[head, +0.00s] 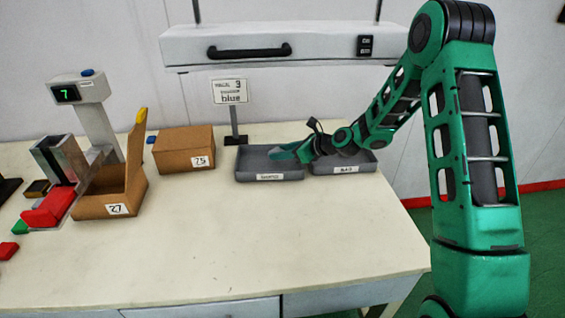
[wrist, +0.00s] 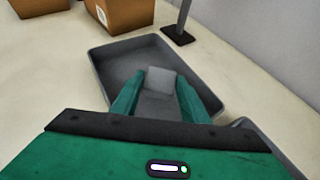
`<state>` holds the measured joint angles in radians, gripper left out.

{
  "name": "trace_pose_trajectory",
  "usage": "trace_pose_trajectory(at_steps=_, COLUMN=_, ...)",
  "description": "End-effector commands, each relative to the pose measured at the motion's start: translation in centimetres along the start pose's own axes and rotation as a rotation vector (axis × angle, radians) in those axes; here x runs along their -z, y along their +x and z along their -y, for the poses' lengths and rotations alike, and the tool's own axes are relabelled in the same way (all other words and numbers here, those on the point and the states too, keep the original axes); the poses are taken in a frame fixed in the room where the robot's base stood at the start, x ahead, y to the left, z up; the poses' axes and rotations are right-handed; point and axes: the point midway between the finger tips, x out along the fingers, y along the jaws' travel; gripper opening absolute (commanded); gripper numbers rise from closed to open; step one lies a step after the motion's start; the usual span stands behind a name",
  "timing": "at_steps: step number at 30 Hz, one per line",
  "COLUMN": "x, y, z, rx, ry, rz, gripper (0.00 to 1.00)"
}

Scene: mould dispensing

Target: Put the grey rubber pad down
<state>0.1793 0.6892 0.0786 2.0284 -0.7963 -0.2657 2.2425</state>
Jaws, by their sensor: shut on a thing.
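The grey rubber pad (wrist: 161,77) shows in the wrist view as a light grey square between the green fingertips. My gripper (wrist: 158,92) is shut on it. Below and around the fingers is the left dark grey tray (wrist: 120,62), and no other thing shows in it. In the head view my gripper (head: 284,152) is over this left tray (head: 246,162). The pad cannot be made out there. I cannot tell whether the pad touches the tray floor.
A right grey tray (head: 358,168) stands beside the left one. A sign on a post (head: 231,92) reads "3" and "blue". A closed box (head: 184,150), an open box (head: 105,203) and a dispenser (head: 92,105) stand left. The front tabletop is clear.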

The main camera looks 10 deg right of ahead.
Motion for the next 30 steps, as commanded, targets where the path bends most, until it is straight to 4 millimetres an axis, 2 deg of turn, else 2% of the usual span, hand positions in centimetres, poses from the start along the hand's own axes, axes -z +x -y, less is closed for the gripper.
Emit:
trace_pose_trajectory(at_steps=5, x=1.0, y=0.5, z=0.2, rx=-0.001, ry=0.001, rz=-0.001, gripper=0.06)
trace_pose_trajectory(at_steps=12, x=3.5, y=1.9, z=0.2, rx=0.0, ry=0.0, rz=0.0, gripper=0.06)
trace_pose_trajectory(at_steps=22, x=3.7, y=2.0, z=0.2, rx=0.001, ry=0.0, rz=0.001, gripper=0.06)
trace_pose_trajectory(at_steps=23, x=3.7, y=2.0, z=0.2, rx=0.001, ry=0.0, rz=0.001, gripper=0.47)
trace_pose_trajectory(at_steps=30, x=3.7, y=2.0, z=0.2, rx=0.0, ry=-0.001, rz=0.001, gripper=0.49)
